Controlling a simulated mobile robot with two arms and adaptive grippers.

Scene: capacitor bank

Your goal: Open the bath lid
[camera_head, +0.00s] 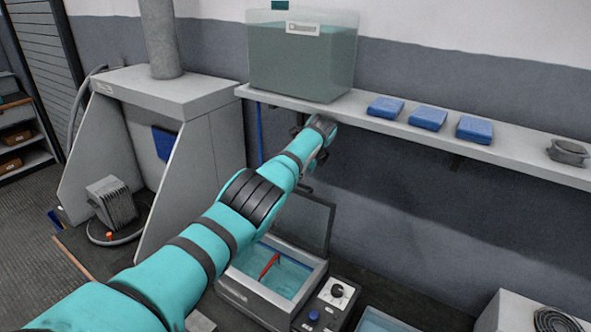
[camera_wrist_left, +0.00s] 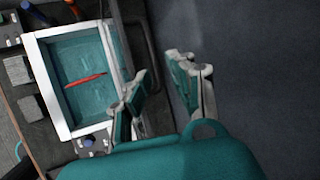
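The bath (camera_head: 266,278) is a grey box with teal liquid in it, standing on the bench below my left arm. A red object lies in the liquid. The dark bath lid (camera_head: 303,222) stands raised at the back of the bath, partly hidden by my left arm. The bath also shows in the left wrist view (camera_wrist_left: 54,118), with the red object inside. My left gripper (camera_head: 318,150) is above and behind the bath, near the wall below the shelf. In the left wrist view its fingers (camera_wrist_left: 165,85) are spread with nothing between them. My right gripper is not in view.
A wall shelf (camera_head: 420,136) holds a liquid tank (camera_head: 300,60) and several blue packs (camera_head: 428,119) close to my left gripper. A control box (camera_head: 330,302) with a knob stands right of the bath. A grey hood (camera_head: 165,98) stands left.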

